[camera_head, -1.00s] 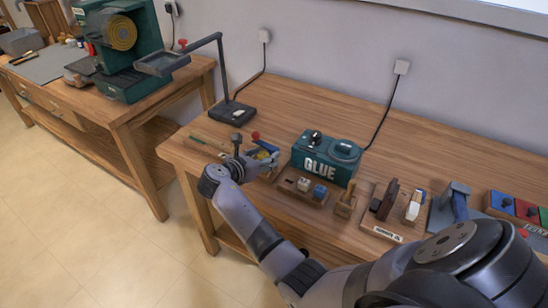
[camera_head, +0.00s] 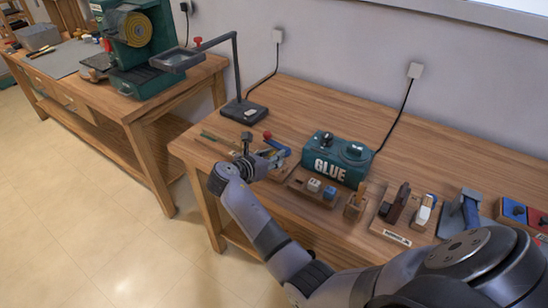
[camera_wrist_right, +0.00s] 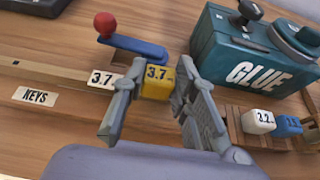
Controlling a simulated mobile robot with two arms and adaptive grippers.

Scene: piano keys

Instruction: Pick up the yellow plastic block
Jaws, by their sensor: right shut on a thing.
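The yellow block (camera_wrist_right: 157,83), marked 3.7, sits between the two fingers of my right gripper (camera_wrist_right: 157,90) in the right wrist view. The fingers are shut on it, one on its left side and one on its right. In the head view my right gripper (camera_head: 264,162) is over the front left part of the workbench, and the yellow block is hard to make out there. I cannot tell whether the block still touches what is under it. My left gripper is not in view.
A blue lever with a red ball (camera_wrist_right: 135,46) lies behind. The green GLUE box (camera_wrist_right: 245,60) stands right, with a wooden holder of white (camera_wrist_right: 258,121) and blue (camera_wrist_right: 287,125) blocks before it.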

